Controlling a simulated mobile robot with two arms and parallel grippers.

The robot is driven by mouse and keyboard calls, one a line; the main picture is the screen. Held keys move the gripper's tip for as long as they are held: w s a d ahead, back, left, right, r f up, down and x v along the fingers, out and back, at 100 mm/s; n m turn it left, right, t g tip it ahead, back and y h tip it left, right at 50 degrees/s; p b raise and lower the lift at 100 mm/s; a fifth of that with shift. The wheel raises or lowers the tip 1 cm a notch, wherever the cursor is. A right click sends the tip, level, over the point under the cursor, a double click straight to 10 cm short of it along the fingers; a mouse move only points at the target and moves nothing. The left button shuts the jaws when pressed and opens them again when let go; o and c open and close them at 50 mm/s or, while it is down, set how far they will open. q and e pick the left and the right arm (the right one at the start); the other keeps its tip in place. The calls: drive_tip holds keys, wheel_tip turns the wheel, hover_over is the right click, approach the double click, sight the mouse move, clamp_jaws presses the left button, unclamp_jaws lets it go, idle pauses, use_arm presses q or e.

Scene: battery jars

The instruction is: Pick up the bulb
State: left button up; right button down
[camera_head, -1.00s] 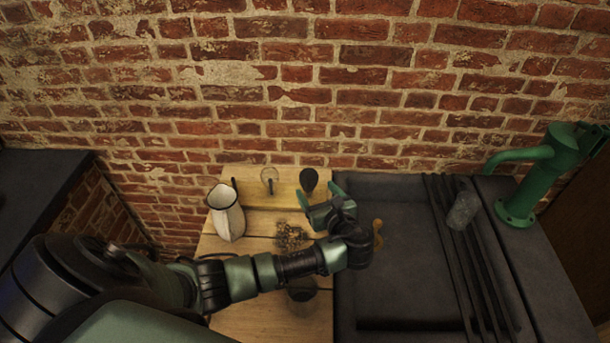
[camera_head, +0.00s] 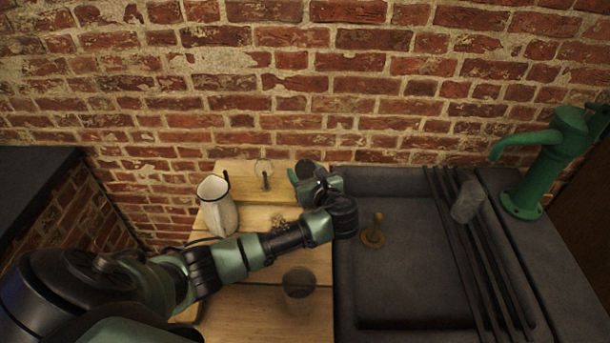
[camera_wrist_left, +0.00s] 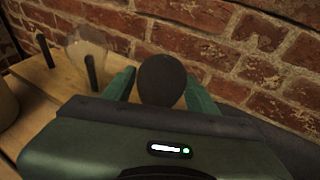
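A dark, rounded, bulb-shaped thing (camera_head: 305,166) stands at the back of the wooden table, partly hidden by my left gripper (camera_head: 306,178). In the left wrist view, this dark thing (camera_wrist_left: 162,78) shows between the two green fingers of my left gripper (camera_wrist_left: 160,90). The fingers are apart, with small gaps seen beside it; I cannot tell whether they touch it. A clear round glass (camera_head: 263,166) with a dark post stands to its left, and it also shows in the left wrist view (camera_wrist_left: 86,50). I cannot tell surely which is the bulb. My right gripper is not in view.
A white pitcher (camera_head: 217,207) stands on the wooden table (camera_head: 260,318) at left. A dark jar (camera_head: 299,283) stands near the front. A small brass piece (camera_head: 373,233) sits in the dark sink (camera_head: 415,270); a glass (camera_head: 467,202) and green pump (camera_head: 540,165) are right. The brick wall is close behind.

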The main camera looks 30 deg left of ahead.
use_arm(q)
clamp_jaws()
wheel_tip(320, 180, up, 20)
drive_tip(key=shift+b, duration=0.4)
